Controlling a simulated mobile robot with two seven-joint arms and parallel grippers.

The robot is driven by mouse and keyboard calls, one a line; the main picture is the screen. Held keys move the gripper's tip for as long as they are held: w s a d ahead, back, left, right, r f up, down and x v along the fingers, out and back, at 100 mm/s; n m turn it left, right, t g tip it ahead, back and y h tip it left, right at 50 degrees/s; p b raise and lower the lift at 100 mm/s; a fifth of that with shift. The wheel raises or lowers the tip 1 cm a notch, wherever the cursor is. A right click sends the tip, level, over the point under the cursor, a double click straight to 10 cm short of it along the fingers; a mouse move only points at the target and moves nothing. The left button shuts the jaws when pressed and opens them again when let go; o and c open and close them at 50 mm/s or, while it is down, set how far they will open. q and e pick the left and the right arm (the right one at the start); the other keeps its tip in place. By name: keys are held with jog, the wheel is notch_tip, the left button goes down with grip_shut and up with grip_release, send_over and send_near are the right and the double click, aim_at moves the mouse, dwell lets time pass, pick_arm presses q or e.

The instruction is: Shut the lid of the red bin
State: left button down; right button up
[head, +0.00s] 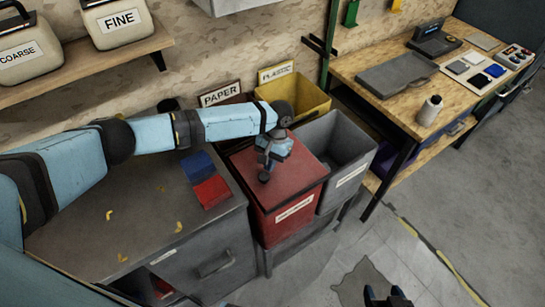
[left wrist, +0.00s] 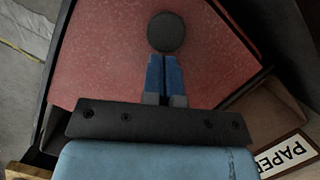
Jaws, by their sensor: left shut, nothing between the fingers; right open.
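The red bin (head: 292,215) stands in the middle of the head view, a white label on its front. Its red lid (head: 302,172) lies across the top and looks down flat; I see no clear gap at the front edge. A dark round knob (head: 264,177) is on the lid and also shows in the left wrist view (left wrist: 166,32). My left gripper (head: 267,165) is over the lid, fingers shut and empty, tips at or just beside the knob; contact is unclear. In the left wrist view its blue fingers (left wrist: 165,75) point at the knob. My right gripper (head: 386,297) is open at the bottom edge, away from the bin.
An open grey bin (head: 350,150) stands right of the red one, an open yellow bin (head: 305,95) behind. A grey cabinet (head: 130,220) with blue and red blocks (head: 207,185) is on the left. A workbench (head: 400,100) stands at right. The floor at lower right is clear.

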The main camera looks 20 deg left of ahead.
pick_arm(q)
jog(key=shift+s+a+r+p, duration=0.15)
jog(key=shift+s+p, duration=0.05)
jog(key=shift+p, duration=0.2)
jog(key=shift+s+a+r+p, duration=0.1)
jog(key=shift+s+a+p, duration=0.4)
jog(key=shift+p, duration=0.6)
jog(key=shift+s, duration=0.4)
jog(key=shift+f, duration=0.25)
jog(key=shift+s+f, duration=0.1)
